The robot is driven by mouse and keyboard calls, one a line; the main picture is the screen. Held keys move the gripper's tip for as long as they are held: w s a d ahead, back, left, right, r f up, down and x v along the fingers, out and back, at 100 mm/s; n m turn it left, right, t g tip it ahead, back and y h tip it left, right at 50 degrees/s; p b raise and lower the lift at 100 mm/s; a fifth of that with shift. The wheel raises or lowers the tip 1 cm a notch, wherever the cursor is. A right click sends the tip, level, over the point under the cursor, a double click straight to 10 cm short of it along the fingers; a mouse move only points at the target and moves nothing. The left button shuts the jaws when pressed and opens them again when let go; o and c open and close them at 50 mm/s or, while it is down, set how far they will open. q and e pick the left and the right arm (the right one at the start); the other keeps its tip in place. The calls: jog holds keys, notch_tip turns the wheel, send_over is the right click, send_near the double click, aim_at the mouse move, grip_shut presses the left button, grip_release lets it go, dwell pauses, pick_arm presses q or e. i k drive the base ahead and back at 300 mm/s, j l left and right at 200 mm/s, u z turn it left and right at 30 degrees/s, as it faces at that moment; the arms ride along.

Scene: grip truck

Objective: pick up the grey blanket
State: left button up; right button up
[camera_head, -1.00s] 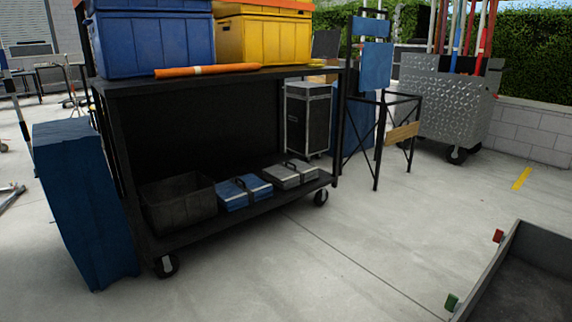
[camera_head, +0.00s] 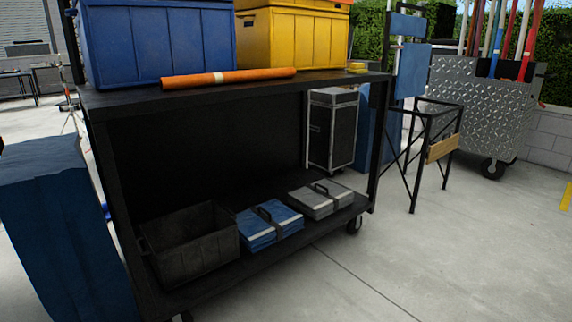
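A folded grey blanket (camera_head: 318,199) with a dark strap and handle lies on the lower shelf of the black cart (camera_head: 240,92), toward its right end. A folded blue blanket (camera_head: 268,224) with a similar strap lies just left of it on the same shelf. Neither of my grippers shows in the head view.
A dark open bin (camera_head: 190,240) sits left of the blue blanket. Blue (camera_head: 160,45) and yellow (camera_head: 295,40) crates and an orange roll (camera_head: 228,78) are on top. A tall blue block (camera_head: 65,230) stands left. A director's chair (camera_head: 425,125) stands right. The floor at front right is clear.

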aim_at(321, 198)
jog(key=i+l, duration=0.1)
jog(key=i, duration=0.6)
jog(key=i+l+u, duration=0.1)
jog(key=i, duration=0.6)
jog(key=i+l, duration=0.2)
jog(key=l, duration=0.2)
jog(key=i+l, duration=0.2)
jog(key=l, duration=0.15)
jog(key=i+l, duration=0.2)
jog(key=l, duration=0.2)
jog(key=i+l, duration=0.1)
jog(key=l, duration=0.25)
jog(key=i+l, duration=0.15)
jog(key=l, duration=0.25)
jog(key=i+l+u, duration=0.1)
jog(key=l, duration=0.25)
